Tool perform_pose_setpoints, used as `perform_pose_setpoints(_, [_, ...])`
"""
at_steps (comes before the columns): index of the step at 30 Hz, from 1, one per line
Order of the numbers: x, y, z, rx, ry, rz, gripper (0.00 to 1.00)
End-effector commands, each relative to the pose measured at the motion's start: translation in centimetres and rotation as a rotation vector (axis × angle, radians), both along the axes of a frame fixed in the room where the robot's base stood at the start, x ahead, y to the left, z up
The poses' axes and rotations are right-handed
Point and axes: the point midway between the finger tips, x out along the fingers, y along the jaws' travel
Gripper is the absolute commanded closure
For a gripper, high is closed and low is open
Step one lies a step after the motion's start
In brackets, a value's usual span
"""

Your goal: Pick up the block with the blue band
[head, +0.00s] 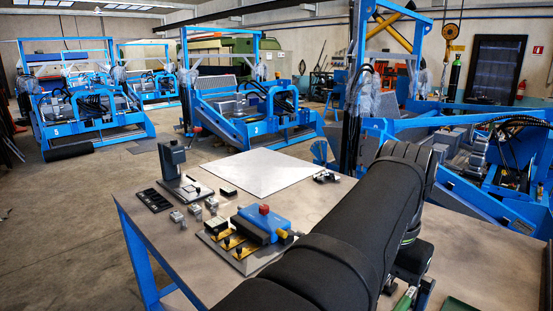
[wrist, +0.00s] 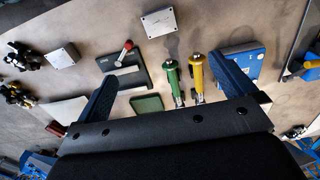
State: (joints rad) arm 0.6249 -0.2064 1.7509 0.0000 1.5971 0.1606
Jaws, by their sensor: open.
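Several small grey metal blocks (head: 195,209) stand on the left part of the table in the head view. They are too small there for me to make out a blue band on any of them. In the wrist view, my gripper (wrist: 167,69) is open, with its two blue fingers wide apart and nothing held between them. Two silver rectangular pieces, one at the top (wrist: 159,22) and one at the left (wrist: 62,56), lie beyond the fingers; I see no blue band on either. In the head view my arm hides much of the table's right side.
A blue device with a red knob (head: 262,224) sits on a plate by the blocks. A dark stand (head: 174,165) is behind them. A white sheet (head: 262,174) lies bare at the back. Green (wrist: 172,78) and yellow (wrist: 196,72) handles and a red-knobbed lever (wrist: 126,48) are near my fingers.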

Motion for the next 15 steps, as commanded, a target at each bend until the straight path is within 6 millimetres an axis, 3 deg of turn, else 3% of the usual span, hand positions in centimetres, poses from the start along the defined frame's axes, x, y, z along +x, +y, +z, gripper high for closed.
perform_pose_setpoints(8, [-0.1,0.0,-0.1,-0.001,-0.001,0.001,0.02])
perform_pose_setpoints(11, [-0.6,0.3,-1.5,-0.018,-0.019,0.009,0.02])
perform_pose_setpoints(15, [-1.8,0.8,-4.7,-0.061,-0.066,0.029,0.02])
